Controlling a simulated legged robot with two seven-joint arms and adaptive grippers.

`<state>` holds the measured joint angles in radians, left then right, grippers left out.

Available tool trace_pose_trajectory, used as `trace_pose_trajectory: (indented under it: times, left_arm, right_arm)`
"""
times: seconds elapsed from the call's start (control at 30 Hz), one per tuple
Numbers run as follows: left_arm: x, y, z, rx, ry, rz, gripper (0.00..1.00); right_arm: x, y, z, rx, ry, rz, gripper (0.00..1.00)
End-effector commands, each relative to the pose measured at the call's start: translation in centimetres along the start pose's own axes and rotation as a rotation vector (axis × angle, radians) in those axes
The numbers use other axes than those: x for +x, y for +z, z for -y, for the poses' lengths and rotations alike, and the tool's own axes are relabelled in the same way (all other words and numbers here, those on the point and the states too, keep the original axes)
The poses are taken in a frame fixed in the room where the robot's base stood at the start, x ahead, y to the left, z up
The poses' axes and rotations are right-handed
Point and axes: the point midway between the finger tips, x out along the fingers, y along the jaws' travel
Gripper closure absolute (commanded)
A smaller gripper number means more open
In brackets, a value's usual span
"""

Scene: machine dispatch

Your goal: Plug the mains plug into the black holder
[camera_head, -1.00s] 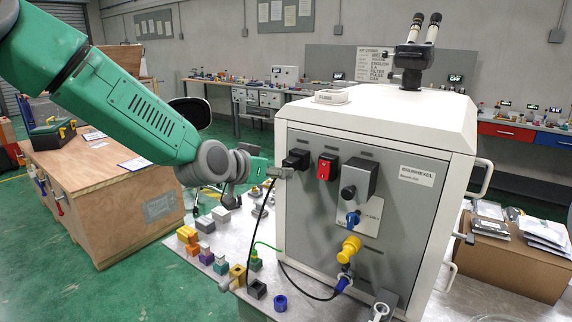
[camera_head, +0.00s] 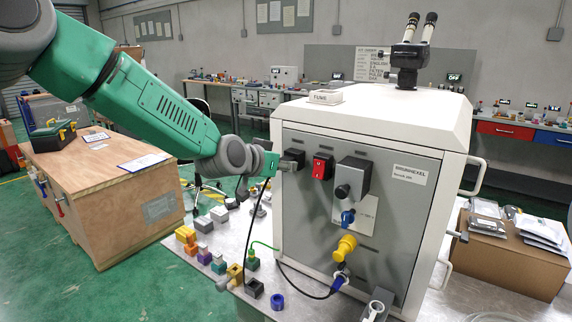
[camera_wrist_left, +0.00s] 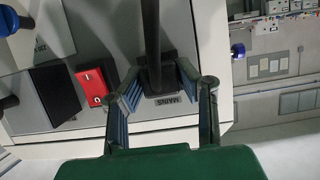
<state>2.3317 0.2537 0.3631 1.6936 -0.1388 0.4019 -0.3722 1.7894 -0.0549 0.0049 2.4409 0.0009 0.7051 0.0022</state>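The black holder (camera_head: 293,157) is on the upper left of the grey front panel. In the left wrist view the black holder (camera_wrist_left: 168,74) sits beside the upside-down MAINS label. A black cable (camera_wrist_left: 151,25) runs over it there; plug and holder are hard to tell apart, and the plug appears to be at the holder. My left gripper (camera_head: 287,166) is at the holder. In the wrist view its fingers (camera_wrist_left: 160,80) stand apart on either side of the black part, appearing open; contact is unclear. My right gripper is not in view.
A red switch (camera_head: 322,167), a grey block with a knob (camera_head: 351,178) and a yellow connector (camera_head: 346,246) are on the same panel. Several small coloured blocks lie on the table left of the machine (camera_head: 400,115).

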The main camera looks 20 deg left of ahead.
Motion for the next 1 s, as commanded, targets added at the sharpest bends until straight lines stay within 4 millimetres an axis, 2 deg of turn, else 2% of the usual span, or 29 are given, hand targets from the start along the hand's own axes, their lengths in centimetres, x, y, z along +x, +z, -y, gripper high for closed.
trace_pose_trajectory:
  times: [0.03,0.27,1.0]
  left_arm:
    - [0.0,-0.5,0.1,0.001,-0.002,-0.010,1.00]
    - [-0.5,-0.4,0.1,0.002,0.004,-0.014,1.00]
    - [-3.3,1.0,0.2,0.001,0.003,-0.009,1.00]
  right_arm:
    - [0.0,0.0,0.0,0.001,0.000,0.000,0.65]
    - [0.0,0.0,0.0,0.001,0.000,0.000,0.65]
    - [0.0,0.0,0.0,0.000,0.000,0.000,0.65]
